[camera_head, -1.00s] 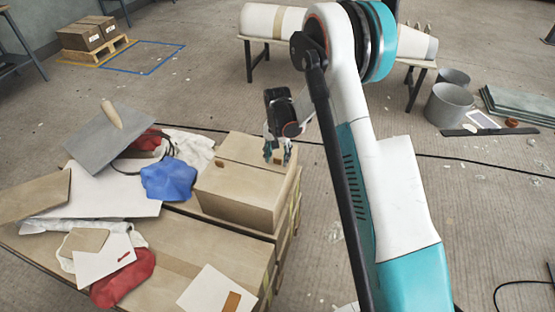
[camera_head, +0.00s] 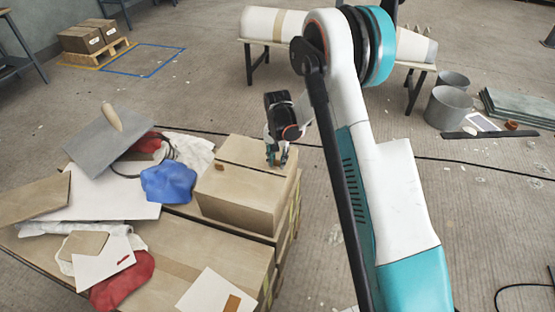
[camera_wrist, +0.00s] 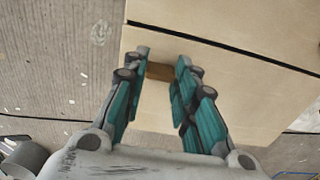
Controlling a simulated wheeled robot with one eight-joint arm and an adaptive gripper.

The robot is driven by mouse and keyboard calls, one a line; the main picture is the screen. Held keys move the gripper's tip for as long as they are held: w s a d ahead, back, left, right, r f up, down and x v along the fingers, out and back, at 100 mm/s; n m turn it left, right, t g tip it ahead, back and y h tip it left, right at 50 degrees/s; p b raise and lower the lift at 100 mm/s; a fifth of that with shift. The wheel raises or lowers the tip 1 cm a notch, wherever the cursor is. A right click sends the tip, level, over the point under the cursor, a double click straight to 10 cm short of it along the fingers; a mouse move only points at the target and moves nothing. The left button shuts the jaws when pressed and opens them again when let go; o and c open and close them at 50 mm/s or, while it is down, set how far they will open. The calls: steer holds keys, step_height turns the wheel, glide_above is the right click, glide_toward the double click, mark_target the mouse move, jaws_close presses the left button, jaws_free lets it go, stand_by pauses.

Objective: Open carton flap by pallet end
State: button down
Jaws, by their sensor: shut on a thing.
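A closed tan carton (camera_head: 238,200) sits at the far right end of the stacked load, with a dark seam across its top. My gripper (camera_head: 277,157) points down at the right part of the carton's top, beside the seam. In the wrist view my gripper's teal fingers (camera_wrist: 163,68) are on either side of a small brown tab (camera_wrist: 159,72) on the carton flap (camera_wrist: 215,85), and are shut on it. The flap lies flat and the seam (camera_wrist: 225,47) shows as a thin dark line. The fingers hide part of the flap.
Left of the carton lie a blue cloth (camera_head: 168,182), a grey board (camera_head: 97,142), red cloth (camera_head: 124,280) and white sheets. A bench (camera_head: 250,45) stands behind my arm, with buckets (camera_head: 447,106) to its right. Floor right of the carton is mostly clear, crossed by a cable.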

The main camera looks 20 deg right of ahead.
steer(key=shift+w+d+r, duration=0.2)
steer(key=shift+w+r, duration=0.1)
steer(key=shift+r, duration=0.4)
steer(key=r, duration=0.1)
steer(key=w+d+r+p, duration=0.1)
steer(key=w+r+p, duration=0.1)
steer(key=r, duration=0.1)
steer(key=shift+w+d, duration=0.15)
steer(key=shift+d, duration=0.2)
steer(key=w+d+r+g+y+p, duration=0.1)
steer(key=w+d+r+g, duration=0.1)
steer(key=w, duration=0.3)
steer(key=shift+d+r+y, duration=0.3)
steer(key=shift+d, duration=0.5)
steer(key=shift+w, duration=0.1)
